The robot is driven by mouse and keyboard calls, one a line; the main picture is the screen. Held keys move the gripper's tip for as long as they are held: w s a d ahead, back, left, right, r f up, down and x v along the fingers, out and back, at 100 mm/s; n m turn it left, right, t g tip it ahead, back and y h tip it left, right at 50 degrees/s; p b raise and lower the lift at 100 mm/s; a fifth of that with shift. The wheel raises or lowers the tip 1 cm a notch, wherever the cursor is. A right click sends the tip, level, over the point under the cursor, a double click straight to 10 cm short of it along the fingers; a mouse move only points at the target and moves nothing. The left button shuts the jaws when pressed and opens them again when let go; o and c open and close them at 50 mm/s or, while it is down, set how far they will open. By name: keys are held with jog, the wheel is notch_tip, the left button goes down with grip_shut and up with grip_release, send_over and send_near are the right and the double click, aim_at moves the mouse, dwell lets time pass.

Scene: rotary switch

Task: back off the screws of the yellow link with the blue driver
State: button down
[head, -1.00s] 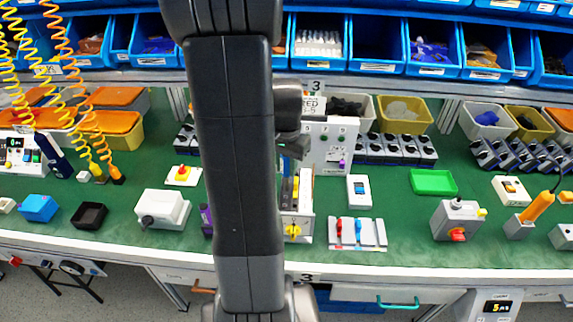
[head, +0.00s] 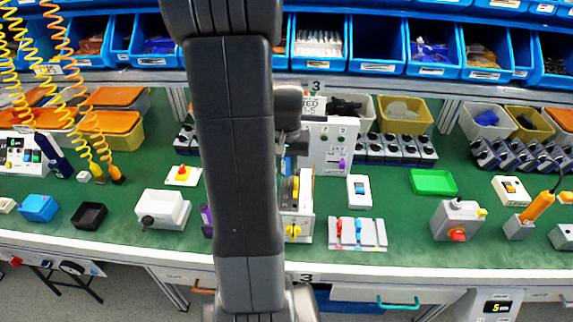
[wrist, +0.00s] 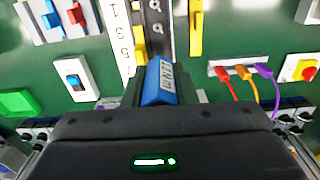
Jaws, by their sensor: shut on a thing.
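The blue driver (wrist: 160,82), with a pale label on its handle, is held in my gripper (wrist: 158,92) in the wrist view. Its far end points at a dark terminal strip (wrist: 155,30) with pale round screw marks. I cannot tell whether its tip touches a screw. A yellow link (wrist: 196,28) stands to the right of the strip. Another bit of yellow shows on its left, partly hidden. In the head view, the terminal unit (head: 305,215) with yellow parts stands behind my arm. A little blue of the driver (head: 288,163) shows above it.
A switch panel (head: 327,150) stands right behind the terminal unit. A white rocker switch (head: 359,191), a red and blue lever block (head: 357,234) and a green tray (head: 433,182) lie to the right. Some green bench is free between them.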

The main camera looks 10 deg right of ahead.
jog(key=shift+f, duration=0.1)
jog(key=n, duration=0.4)
jog(key=shift+s+n, duration=0.1)
jog(key=shift+n, duration=0.2)
jog(key=n, duration=0.2)
jog(key=shift+n, duration=0.3)
jog(key=shift+r+p, duration=2.45)
jog(key=shift+r, duration=0.75)
jog(key=shift+d, duration=0.15)
